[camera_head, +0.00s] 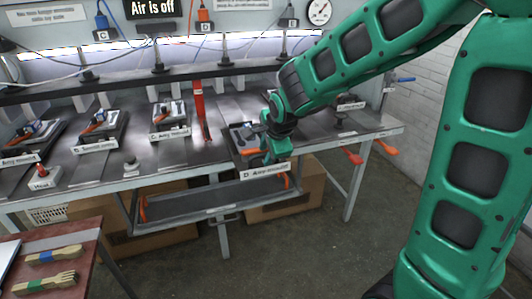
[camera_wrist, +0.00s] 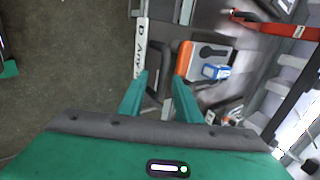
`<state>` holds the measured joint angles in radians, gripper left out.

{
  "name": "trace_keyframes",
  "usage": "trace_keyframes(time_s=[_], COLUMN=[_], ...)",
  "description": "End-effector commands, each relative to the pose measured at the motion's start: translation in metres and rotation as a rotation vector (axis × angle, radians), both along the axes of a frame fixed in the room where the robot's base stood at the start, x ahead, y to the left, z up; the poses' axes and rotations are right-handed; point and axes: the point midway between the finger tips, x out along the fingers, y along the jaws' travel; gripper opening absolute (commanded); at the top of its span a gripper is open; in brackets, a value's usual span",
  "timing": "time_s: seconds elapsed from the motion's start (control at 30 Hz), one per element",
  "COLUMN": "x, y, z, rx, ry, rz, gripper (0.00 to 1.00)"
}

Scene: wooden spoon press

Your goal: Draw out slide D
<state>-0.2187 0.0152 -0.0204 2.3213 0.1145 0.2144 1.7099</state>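Slide D is a dark tray whose white front label (camera_head: 268,171) reads D in the head view; the label (camera_wrist: 140,48) also shows in the wrist view. The slide appears to stand out at the bench's front edge, over the lower shelf. It carries an orange-edged grey piece (camera_wrist: 187,60) and a blue block (camera_wrist: 216,72). My gripper (camera_wrist: 162,75) has its two green fingers apart, with a dark bar-like part between them just behind the label. I cannot tell whether the fingers touch it. In the head view my wrist hides part of the slide.
A red upright (camera_head: 200,108) stands left of slide D. A lower shelf (camera_head: 215,197) with orange ends hangs below. Orange handles (camera_head: 385,147) stick out at right. Cardboard boxes (camera_head: 285,205) stand underneath; the floor in front is clear.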

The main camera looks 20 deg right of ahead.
Motion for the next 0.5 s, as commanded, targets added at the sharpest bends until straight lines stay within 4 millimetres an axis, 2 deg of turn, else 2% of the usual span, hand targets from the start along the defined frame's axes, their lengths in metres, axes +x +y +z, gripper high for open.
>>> trace_keyframes(time_s=[0.27, 0.5], x=[-0.003, -0.023], y=[0.000, 0.000], z=[0.008, 0.038], rx=[0.001, 0.002], ry=[-0.003, -0.007], rz=[0.000, 0.000], gripper=[0.31, 0.31])
